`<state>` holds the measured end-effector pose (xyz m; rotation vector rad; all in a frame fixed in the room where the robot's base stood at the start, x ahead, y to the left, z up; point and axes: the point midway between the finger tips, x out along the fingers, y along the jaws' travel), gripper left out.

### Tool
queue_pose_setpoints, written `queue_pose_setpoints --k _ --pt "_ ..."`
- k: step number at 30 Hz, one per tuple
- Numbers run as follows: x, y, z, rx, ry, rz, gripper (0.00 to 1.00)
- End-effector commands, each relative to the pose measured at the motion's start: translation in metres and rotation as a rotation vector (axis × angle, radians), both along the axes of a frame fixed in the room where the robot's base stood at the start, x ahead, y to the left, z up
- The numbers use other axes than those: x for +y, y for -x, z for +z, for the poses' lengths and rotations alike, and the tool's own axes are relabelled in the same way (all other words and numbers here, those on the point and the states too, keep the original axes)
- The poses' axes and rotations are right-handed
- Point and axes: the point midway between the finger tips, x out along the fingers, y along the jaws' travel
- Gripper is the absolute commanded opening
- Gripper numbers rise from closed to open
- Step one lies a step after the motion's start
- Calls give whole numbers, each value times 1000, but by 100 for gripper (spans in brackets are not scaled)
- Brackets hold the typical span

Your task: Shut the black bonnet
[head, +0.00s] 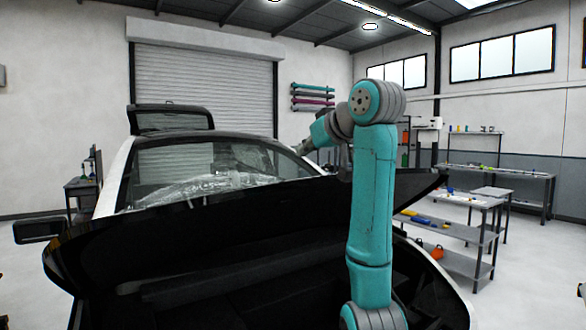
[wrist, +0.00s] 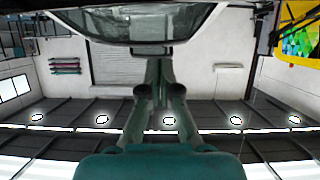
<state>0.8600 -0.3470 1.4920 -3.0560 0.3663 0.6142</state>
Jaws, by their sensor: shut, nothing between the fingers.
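The black bonnet (head: 225,232) of the car stands partly raised in the head view, its wide edge crossing below the windscreen. The dark bay (head: 250,290) shows beneath it. My gripper (head: 303,148) is above the bonnet, to the right of the windscreen, pointing left; my arm hides part of the bonnet's right side. In the wrist view, which is upside down, the shut, empty fingers of my gripper (wrist: 153,50) point toward the car glass. I cannot tell how far the gripper is from the bonnet.
The windscreen (head: 205,170) has clear film bunched on it. The raised tailgate (head: 170,120) stands behind. A shelf trolley (head: 455,230) is at the right, with a workbench (head: 500,170) beyond. A yellow thing with a coloured panel (wrist: 298,35) shows in the wrist view.

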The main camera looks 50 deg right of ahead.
Motion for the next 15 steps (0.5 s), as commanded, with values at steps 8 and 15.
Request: queue_pose_setpoints --k 8,15 --pt "-9 -39 -18 4 -3 2 0" --pt "-19 -79 -35 3 -3 2 0"
